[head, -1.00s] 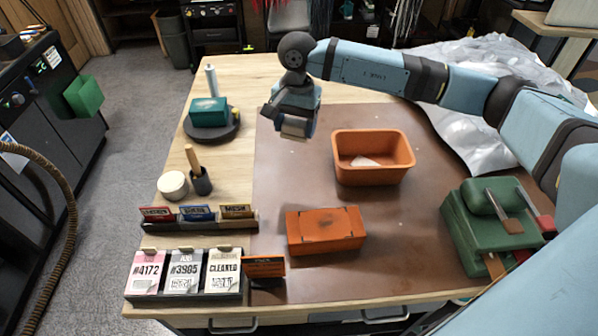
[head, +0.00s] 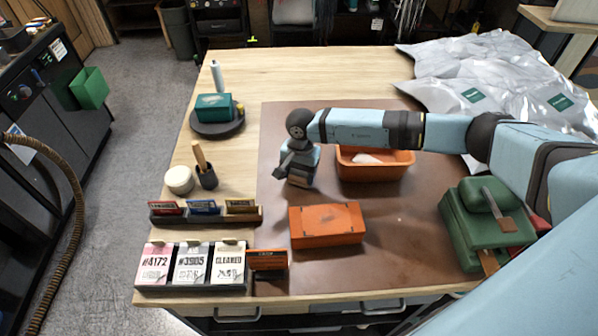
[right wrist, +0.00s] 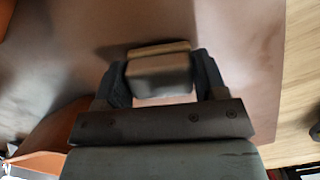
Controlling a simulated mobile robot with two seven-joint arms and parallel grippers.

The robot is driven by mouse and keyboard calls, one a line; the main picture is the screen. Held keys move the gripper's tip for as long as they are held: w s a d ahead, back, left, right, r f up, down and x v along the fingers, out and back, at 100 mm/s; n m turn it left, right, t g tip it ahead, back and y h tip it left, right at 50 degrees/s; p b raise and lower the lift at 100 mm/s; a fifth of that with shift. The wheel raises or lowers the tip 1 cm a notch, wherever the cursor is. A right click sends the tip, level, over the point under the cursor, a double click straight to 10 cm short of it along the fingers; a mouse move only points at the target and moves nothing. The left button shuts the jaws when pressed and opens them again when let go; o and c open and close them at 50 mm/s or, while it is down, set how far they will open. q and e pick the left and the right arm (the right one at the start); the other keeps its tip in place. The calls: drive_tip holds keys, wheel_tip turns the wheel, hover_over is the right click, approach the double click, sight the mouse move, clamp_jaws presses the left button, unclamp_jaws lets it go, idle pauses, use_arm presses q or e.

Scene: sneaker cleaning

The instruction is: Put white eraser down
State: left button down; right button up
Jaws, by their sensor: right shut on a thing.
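My right gripper (head: 299,182) is over the left part of the brown mat (head: 400,225), behind the orange box and left of the orange bin. It is shut on a small pale grey block with a tan layer, which I take as the white eraser (right wrist: 160,75). In the right wrist view the fingers (right wrist: 160,88) grip the block from both sides, and brown mat shows around it. In the head view the gripper mostly hides the block. I cannot tell whether it touches the mat. My left gripper is not in view.
The orange bin (head: 395,172) holds something white. A closed orange box (head: 327,226) lies in front of the gripper. Tag cards (head: 190,264), a brush in a cup (head: 206,176) and a teal box (head: 214,107) stand left. A green case (head: 480,228) is right.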

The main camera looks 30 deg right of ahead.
drive_tip(key=shift+f, duration=0.1)
drive_tip(key=shift+f, duration=0.15)
drive_tip(key=o, duration=0.4)
drive_tip(key=shift+b, duration=0.3)
drive_tip(key=o, duration=0.5)
drive_tip(key=shift+c, duration=0.2)
